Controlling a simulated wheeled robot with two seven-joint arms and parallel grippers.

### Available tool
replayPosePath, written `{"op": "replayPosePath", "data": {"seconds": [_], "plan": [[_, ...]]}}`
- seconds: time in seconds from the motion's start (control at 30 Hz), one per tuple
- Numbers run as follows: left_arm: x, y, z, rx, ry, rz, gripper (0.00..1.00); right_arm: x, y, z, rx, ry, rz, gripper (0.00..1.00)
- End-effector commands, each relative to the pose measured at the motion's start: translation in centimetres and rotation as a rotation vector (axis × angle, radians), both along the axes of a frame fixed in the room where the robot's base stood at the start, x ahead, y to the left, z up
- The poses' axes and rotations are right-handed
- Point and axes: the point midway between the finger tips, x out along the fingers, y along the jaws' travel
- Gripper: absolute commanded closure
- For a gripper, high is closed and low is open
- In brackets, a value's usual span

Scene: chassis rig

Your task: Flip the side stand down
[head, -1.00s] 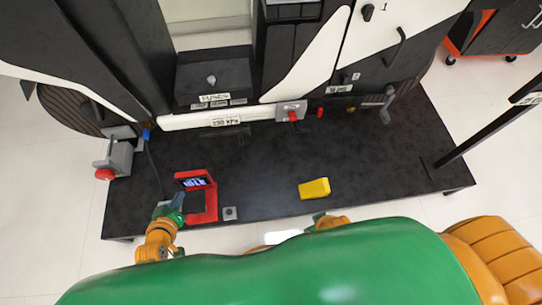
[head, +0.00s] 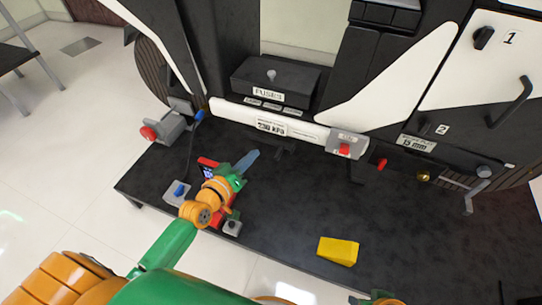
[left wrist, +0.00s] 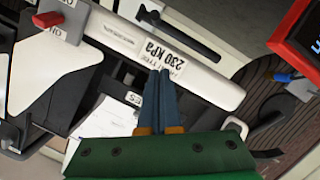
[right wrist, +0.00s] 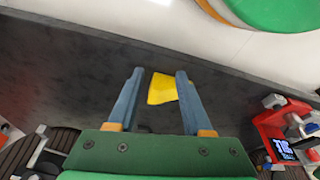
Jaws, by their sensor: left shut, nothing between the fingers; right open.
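The side stand looks to be the short black bar (head: 284,147) under the white lower rail (head: 222,107) of the chassis, beside the 230 kPa label. It also shows as a black bar in the left wrist view (left wrist: 180,32), lying roughly along the rail. My left gripper (head: 252,156) is shut and empty, its blue fingers pointing toward the bar with a small gap in the head view. In the left wrist view its fingertips (left wrist: 161,72) appear in front of the label. My right gripper (right wrist: 160,75) is open and empty, pointing over the platform near a yellow block (right wrist: 162,89).
The yellow block (head: 338,251) lies on the black platform (head: 290,215). A red-framed display (head: 207,170) is partly hidden behind my left gripper. A grey box with a red knob (head: 345,149) is on the rail's right end. The platform's middle is clear.

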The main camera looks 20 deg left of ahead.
Motion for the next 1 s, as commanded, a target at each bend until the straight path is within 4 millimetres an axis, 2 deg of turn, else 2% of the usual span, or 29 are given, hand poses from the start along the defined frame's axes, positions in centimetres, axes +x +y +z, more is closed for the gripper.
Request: {"op": "replayPosePath", "data": {"seconds": [0.07, 0.27, 0.6, 0.8, 1.0], "plan": [[1.8, -0.3, -0.8, -0.002, -0.004, 0.001, 1.00, -0.2, 0.0, 1.0, 0.003, -0.016, 0.001, 0.50], [4.4, -0.8, -1.2, -0.001, -0.002, 0.001, 1.00, 3.0, 0.8, 3.9, 0.033, -0.205, 0.013, 0.50], [6.2, -1.1, -1.5, 0.000, -0.001, 0.001, 1.00, 9.2, 2.5, 7.8, 0.095, -0.560, 0.035, 0.50], [6.5, -1.6, -2.4, -0.002, 0.002, -0.001, 1.00, 11.9, 3.5, 11.1, 0.136, -0.774, 0.049, 0.50], [6.5, -2.4, -3.4, -0.001, 0.002, 0.000, 1.00, 13.9, 4.4, 14.9, 0.179, -0.991, 0.062, 0.50]]}}
